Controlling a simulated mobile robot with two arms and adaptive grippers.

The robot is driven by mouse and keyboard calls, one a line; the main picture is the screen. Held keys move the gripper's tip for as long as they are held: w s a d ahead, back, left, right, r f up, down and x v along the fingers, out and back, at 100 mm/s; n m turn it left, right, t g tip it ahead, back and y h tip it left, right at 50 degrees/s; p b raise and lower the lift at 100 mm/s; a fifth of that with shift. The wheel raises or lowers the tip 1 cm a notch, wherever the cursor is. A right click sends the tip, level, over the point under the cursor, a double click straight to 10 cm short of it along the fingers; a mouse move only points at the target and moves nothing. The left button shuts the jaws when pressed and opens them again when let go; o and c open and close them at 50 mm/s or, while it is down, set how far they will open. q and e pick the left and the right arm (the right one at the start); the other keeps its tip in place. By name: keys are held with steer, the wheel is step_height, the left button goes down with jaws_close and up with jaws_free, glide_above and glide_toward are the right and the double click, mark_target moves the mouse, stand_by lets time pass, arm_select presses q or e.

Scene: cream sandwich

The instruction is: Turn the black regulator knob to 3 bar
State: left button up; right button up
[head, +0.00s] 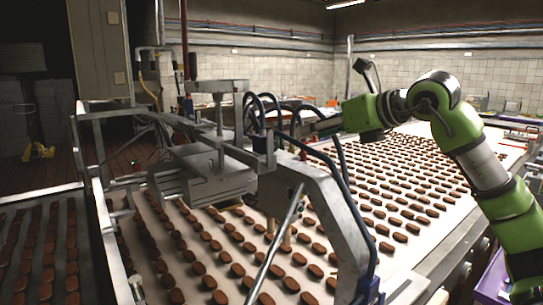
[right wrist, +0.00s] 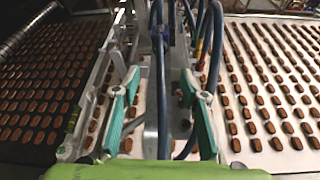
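My right arm comes in from the right, and my right gripper (head: 312,128) reaches left to the metal depositor frame (head: 318,190) and its dark hoses. In the right wrist view my right gripper (right wrist: 160,82) has its two teal fingers wide apart, with nothing held between them. Grey metal and a thick dark hose (right wrist: 160,110) show behind the gap. I cannot pick out the black regulator knob or its dial for certain; it may be hidden among the hoses and the frame. My left gripper is not in view.
Conveyors with rows of brown biscuits run below; one white belt (head: 398,262) lies under and right of the frame. Dark hoses (right wrist: 213,45) hang close to the right finger. A grey cabinet (head: 98,48) stands at the upper left.

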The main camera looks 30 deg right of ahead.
mark_target(275, 146)
steer(key=p+x, duration=0.1)
steer(key=x, duration=0.3)
steer(key=shift+w+a+f, duration=0.1)
steer(key=shift+f, duration=0.15)
steer(key=p+x, duration=0.3)
steer(key=x, duration=0.6)
steer(key=shift+w+p, duration=0.3)
steer(key=shift+p, duration=0.05)
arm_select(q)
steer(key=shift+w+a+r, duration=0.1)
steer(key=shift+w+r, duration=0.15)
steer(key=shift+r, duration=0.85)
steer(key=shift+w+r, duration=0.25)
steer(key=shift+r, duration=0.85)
arm_select(e)
steer(key=shift+w+f, duration=0.4)
steer(key=shift+w, duration=0.05)
steer(key=c, duration=1.1)
steer(key=shift+m+y+b, duration=0.3)
steer(key=shift+b, duration=0.1)
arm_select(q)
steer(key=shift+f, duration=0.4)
arm_select(e)
steer(key=o, duration=1.1)
